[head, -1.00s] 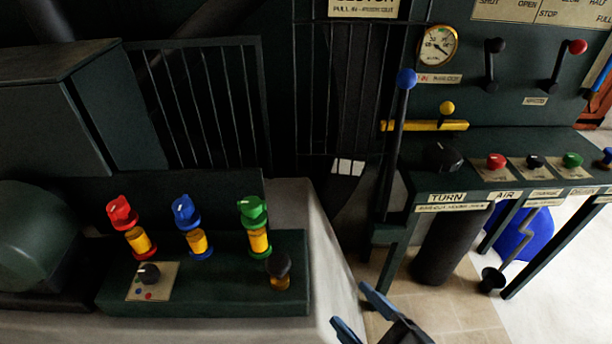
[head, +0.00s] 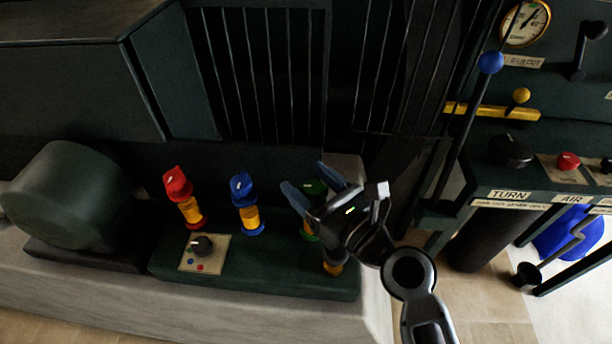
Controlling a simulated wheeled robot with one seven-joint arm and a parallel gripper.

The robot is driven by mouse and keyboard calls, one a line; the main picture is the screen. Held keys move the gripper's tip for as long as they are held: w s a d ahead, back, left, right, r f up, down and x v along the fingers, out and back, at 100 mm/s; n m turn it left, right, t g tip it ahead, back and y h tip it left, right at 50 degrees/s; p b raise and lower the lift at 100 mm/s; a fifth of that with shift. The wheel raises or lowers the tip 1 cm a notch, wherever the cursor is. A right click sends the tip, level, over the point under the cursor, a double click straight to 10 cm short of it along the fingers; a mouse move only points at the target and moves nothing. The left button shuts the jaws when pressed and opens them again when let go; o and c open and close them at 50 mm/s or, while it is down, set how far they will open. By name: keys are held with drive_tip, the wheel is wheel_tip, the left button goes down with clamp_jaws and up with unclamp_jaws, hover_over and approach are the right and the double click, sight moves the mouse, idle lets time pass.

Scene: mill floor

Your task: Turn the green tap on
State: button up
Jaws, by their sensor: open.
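The green tap (head: 314,188) stands at the right end of a row of three taps on a dark green box (head: 255,277). My gripper (head: 312,180) is over it with its jaws open, one blue finger to the left of the green knob and one behind it to the right. The gripper body hides most of the tap's stem and the knob's front. I cannot tell whether the fingers touch the knob. The red tap (head: 176,182) and blue tap (head: 242,187) stand upright to the left, both in clear view.
An amber fitting (head: 333,268) is close below my gripper. A tall lever with a blue ball (head: 490,62) and a control desk (head: 500,182) stand to the right. A barred gate is behind.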

drive_tip(key=shift+w+a, duration=0.35)
drive_tip(key=shift+w, duration=0.05)
drive_tip(key=c, duration=1)
drive_tip(key=shift+o, duration=0.2)
